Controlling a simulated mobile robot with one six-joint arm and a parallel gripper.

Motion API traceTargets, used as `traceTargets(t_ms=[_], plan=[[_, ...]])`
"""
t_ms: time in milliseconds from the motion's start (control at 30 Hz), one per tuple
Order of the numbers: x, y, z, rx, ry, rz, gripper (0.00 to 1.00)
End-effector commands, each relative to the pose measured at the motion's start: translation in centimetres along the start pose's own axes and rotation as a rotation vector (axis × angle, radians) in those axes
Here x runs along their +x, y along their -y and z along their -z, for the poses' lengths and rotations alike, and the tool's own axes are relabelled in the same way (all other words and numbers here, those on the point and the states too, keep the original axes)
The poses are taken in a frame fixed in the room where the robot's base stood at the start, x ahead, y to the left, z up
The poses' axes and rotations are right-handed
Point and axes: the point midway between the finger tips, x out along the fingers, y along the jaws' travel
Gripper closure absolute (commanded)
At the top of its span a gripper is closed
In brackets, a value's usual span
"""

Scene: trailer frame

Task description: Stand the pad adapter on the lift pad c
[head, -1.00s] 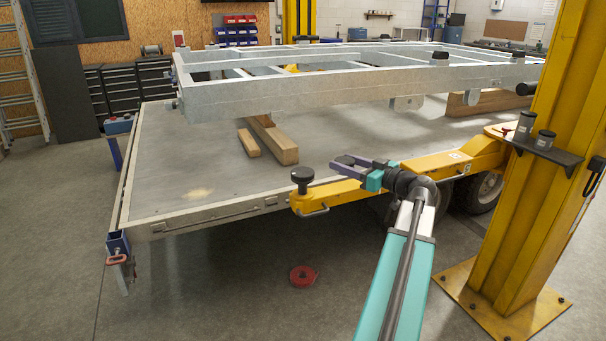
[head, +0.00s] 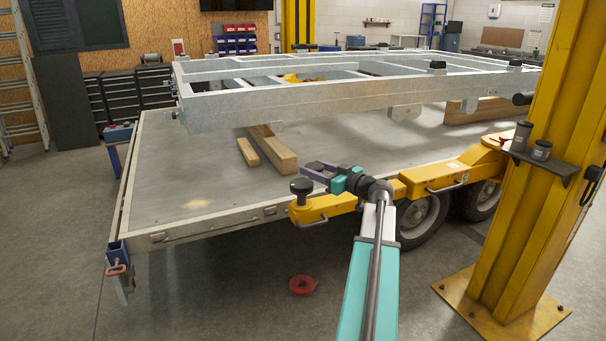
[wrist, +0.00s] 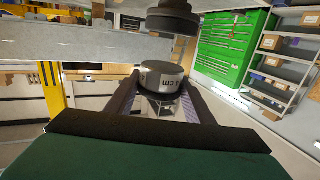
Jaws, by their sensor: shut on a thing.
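The pad adapter (wrist: 160,78), a short grey cylinder with dark lettering and a dark edge, sits between my fingers in the wrist view. My gripper (wrist: 158,100) is shut on it. A black round pad (head: 302,187) tops the near end of a yellow lift arm (head: 335,204); I take it for lift pad c, but read no letter on it. A dark disc-shaped part (wrist: 173,17), probably this pad, shows beyond the adapter. In the head view my gripper (head: 312,171) is just behind and right of the pad; the adapter cannot be made out there. Contact is not visible.
A galvanised trailer frame (head: 330,103) lies above the grey platform (head: 190,170). Wooden beams (head: 270,148) rest on the platform. The yellow column (head: 530,200) at right carries a bracket with two dark cylinders (head: 522,136). A red ring-shaped item (head: 303,285) lies on the floor.

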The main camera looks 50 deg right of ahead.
Motion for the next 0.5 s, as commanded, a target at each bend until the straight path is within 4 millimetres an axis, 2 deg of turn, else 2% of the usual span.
traceTargets(t_ms=[33,200,333,500], plan=[[1.1,0.1,0.2,0.001,-0.001,0.002,0.86],[3.8,0.5,0.1,0.001,-0.002,0.002,0.86],[5.0,0.7,0.0,0.001,-0.002,0.001,0.86],[5.3,0.8,-0.1,0.001,-0.002,0.000,0.86]])
